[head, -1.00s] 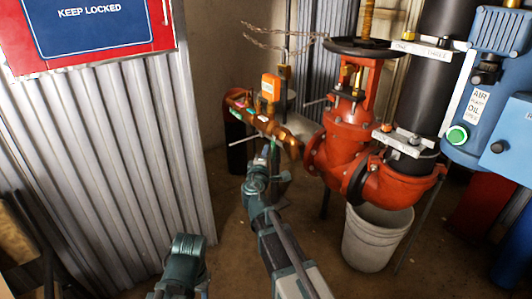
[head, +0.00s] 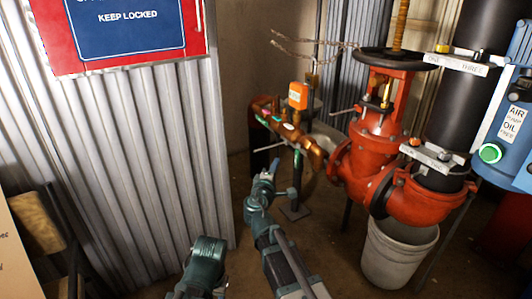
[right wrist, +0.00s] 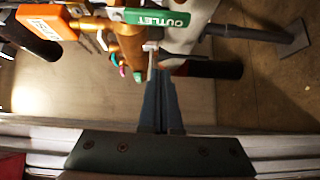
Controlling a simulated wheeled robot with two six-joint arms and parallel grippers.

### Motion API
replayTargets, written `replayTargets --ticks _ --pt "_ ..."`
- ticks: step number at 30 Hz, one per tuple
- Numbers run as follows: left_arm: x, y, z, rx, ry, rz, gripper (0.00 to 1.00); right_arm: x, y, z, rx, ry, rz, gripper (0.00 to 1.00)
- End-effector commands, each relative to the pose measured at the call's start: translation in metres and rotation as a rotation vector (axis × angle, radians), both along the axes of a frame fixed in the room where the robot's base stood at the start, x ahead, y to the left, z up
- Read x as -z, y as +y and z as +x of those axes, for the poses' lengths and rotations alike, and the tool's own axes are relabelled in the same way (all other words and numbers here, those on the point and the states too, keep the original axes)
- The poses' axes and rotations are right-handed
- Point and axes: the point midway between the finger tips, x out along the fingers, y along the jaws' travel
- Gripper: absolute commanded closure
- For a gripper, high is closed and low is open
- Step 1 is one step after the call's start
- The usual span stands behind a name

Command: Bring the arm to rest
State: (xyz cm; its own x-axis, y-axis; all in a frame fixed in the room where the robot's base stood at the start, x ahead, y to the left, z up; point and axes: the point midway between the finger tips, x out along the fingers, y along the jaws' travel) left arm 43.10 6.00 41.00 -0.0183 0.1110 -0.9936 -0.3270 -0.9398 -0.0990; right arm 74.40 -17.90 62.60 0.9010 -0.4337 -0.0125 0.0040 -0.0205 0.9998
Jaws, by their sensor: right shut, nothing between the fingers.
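My right gripper (head: 275,166) is shut and empty in the head view. It appears just below and left of the copper pipe assembly (head: 316,156), with clear space visible between them in the picture. In the right wrist view, the closed fingers (right wrist: 160,85) point up the picture toward the copper pipe (right wrist: 130,42) and the green OUTLET tag (right wrist: 158,17). The exact gap there is hard to judge. My right arm runs down to the bottom edge of the head view. Only a link of my left arm shows at the bottom; its gripper is out of view.
A red valve (head: 376,142) with a black handwheel (head: 398,60) stands right of the gripper. A white bucket (head: 398,255) is beneath it. A corrugated metal panel (head: 150,150) stands at left. An orange tag (head: 298,95) hangs on the piping.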

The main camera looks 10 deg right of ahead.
Motion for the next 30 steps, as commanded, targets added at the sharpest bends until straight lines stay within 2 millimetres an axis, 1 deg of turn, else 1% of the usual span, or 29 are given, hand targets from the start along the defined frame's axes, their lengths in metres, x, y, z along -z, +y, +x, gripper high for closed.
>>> replayTargets --ticks 2,4,5,8,9,11,12,14,15,18,22,24,26,27,30 --pt "-0.008 0.000 0.000 0.001 0.000 0.000 0.50 0.001 -0.004 -0.011 0.036 0.014 0.060 1.00" --pt "-0.017 0.000 0.000 0.002 0.000 0.000 0.50 0.008 -0.009 -0.027 0.095 0.043 0.159 1.00" --pt "-0.021 0.000 0.000 0.002 0.000 0.000 0.50 0.013 -0.010 -0.036 0.127 0.063 0.211 1.00" --pt "-0.036 0.000 0.000 0.004 0.001 0.001 0.50 0.038 -0.011 -0.072 0.246 0.158 0.405 1.00" --pt "-0.042 0.000 0.000 0.005 0.001 0.001 0.50 0.050 -0.008 -0.089 0.293 0.208 0.480 1.00" --pt "-0.050 0.000 0.000 0.007 0.001 0.001 0.50 0.068 0.000 -0.115 0.361 0.293 0.589 1.00" --pt "-0.055 0.000 0.000 0.007 0.001 0.001 0.50 0.080 0.008 -0.133 0.403 0.355 0.655 1.00" --pt "-0.062 0.000 0.000 0.008 0.001 0.002 0.50 0.095 0.021 -0.161 0.460 0.450 0.744 1.00" --pt "-0.066 0.000 0.000 0.009 0.001 0.002 0.50 0.103 0.031 -0.178 0.492 0.514 0.796 1.00" --pt "-0.075 0.001 0.000 0.010 0.001 0.002 0.50 0.117 0.056 -0.218 0.557 0.665 0.897 1.00" --pt "-0.085 0.001 0.000 0.012 0.002 0.002 0.50 0.124 0.086 -0.266 0.617 0.848 0.994 1.00" --pt "-0.090 0.001 0.000 0.013 0.003 0.002 0.50 0.123 0.102 -0.290 0.641 0.945 1.032 1.00" --pt "-0.094 0.001 0.000 0.013 0.002 0.003 0.50 0.121 0.114 -0.311 0.657 1.026 1.061 1.00" --pt "-0.101 0.001 0.000 0.014 0.002 0.003 0.50 0.114 0.120 -0.318 0.666 1.060 1.072 1.00" --pt "-0.124 0.001 0.000 0.013 0.003 0.002 0.50 0.091 0.118 -0.314 0.664 1.048 1.069 1.00"
